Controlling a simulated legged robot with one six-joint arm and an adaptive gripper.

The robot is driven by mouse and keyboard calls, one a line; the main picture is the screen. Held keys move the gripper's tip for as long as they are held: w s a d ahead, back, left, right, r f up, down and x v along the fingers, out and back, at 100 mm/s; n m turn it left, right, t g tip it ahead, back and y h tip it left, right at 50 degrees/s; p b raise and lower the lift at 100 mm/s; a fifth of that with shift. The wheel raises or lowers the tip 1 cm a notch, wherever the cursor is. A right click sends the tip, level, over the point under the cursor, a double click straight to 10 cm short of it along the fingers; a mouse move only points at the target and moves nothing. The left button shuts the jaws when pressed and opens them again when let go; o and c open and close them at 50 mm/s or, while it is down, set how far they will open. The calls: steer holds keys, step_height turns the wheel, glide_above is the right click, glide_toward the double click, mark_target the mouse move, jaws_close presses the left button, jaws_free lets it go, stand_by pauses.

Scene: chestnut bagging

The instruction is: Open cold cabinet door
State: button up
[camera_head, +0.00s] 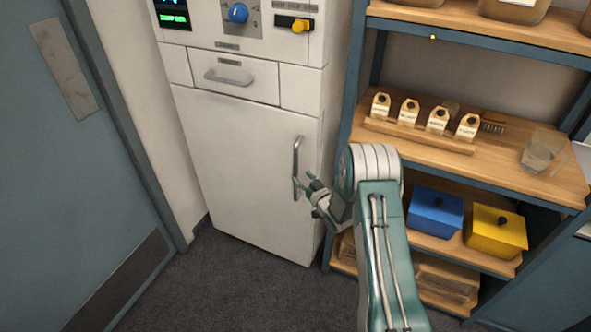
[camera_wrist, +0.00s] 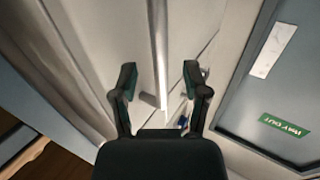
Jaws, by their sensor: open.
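The white cold cabinet door (camera_head: 232,165) is shut in the head view, filling the lower part of the cabinet. Its vertical metal handle (camera_head: 297,168) is near the door's right edge. My gripper (camera_head: 303,185) is at the lower half of the handle, with the fingers pointing toward it. In the wrist view my gripper (camera_wrist: 160,82) is open, and the handle (camera_wrist: 160,55) shows as a bright bar between the two fingers. I cannot tell whether a finger touches the bar.
A wooden shelf unit (camera_head: 430,145) stands right of the cabinet, with tagged items, a blue box (camera_head: 434,213) and a yellow box (camera_head: 496,232). A drawer (camera_head: 234,78) is above the door. A blue room door (camera_head: 60,180) is at left. The dark floor (camera_head: 230,285) in front is clear.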

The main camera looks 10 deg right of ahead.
mark_target(297, 171)
steer(key=shift+x, duration=2.4)
steer(key=shift+c, duration=0.3)
jaws_close()
